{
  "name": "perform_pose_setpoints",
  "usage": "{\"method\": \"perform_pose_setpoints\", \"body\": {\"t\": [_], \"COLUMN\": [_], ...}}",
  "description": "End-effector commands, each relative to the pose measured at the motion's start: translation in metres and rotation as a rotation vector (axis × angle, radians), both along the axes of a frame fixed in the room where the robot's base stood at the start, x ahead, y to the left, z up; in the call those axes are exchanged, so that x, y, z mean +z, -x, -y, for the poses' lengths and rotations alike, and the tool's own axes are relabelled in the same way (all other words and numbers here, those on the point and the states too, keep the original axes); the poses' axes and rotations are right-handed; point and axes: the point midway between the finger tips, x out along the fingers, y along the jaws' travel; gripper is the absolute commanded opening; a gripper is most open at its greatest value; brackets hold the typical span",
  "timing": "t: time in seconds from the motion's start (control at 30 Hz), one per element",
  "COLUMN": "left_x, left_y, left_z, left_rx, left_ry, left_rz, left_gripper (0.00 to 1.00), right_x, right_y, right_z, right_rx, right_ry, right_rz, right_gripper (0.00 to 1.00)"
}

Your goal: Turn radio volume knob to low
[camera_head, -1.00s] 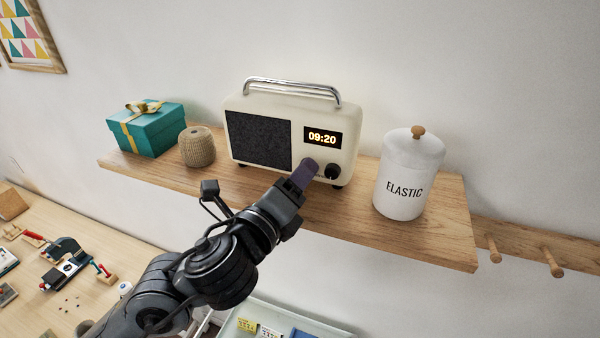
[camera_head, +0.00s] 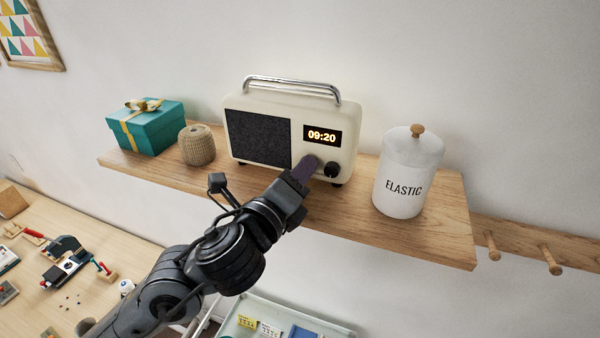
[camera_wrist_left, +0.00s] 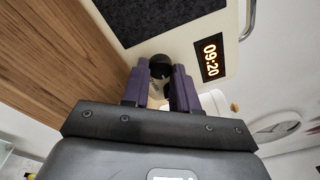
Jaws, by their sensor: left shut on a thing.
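The cream radio (camera_head: 347,112) stands upright on the wooden shelf, with a dark speaker panel and a lit display (camera_head: 322,136) reading 09:20. One black knob (camera_head: 331,170) shows at the front's lower right. My left gripper (camera_head: 309,164) reaches the front just left of that knob. In the left wrist view, its purple fingers (camera_wrist_left: 160,78) are shut on another round black knob (camera_wrist_left: 160,66), one finger on each side. In the head view the fingers hide this held knob. I cannot read any knob marking. My right gripper is not in view.
A white ELASTIC jar (camera_head: 408,175) stands right of the radio. A twine spool (camera_head: 197,146) and a teal gift box (camera_head: 150,130) stand to its left. The wooden shelf (camera_head: 365,222) is bare in front. A table (camera_head: 100,245) with tools lies lower left.

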Motion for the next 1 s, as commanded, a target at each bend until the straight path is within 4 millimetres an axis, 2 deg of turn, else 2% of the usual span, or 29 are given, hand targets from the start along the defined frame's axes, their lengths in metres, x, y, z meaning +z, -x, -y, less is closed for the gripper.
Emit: {"method": "perform_pose_setpoints", "body": {"t": [0.13,0.37,0.4,0.57,0.87,1.0], "left_x": [-0.0027,-0.0003,-0.0003,-0.0002,-0.0004,-0.001], "left_y": [0.0004,0.0003,0.0003,0.0002,0.0011,0.0089], "left_z": [0.0007,0.0003,0.0003,0.0003,-0.0003,-0.0046], "left_rx": [-0.001,-0.001,-0.001,0.0,0.0,0.0], "left_ry": [0.092,0.101,0.101,0.101,0.101,0.101], "left_rz": [-0.032,-0.037,-0.037,-0.036,-0.036,-0.036], "left_gripper": [0.0,0.0,0.31,0.54,0.54,0.54], "right_x": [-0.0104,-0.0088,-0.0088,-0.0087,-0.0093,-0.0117], "right_y": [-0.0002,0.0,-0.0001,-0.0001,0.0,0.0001], "right_z": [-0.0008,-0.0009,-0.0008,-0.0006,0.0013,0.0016], "right_rx": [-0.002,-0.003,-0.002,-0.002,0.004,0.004], "right_ry": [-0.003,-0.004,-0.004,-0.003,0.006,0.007], "right_rz": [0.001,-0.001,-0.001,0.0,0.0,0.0], "right_gripper": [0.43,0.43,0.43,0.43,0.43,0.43]}}
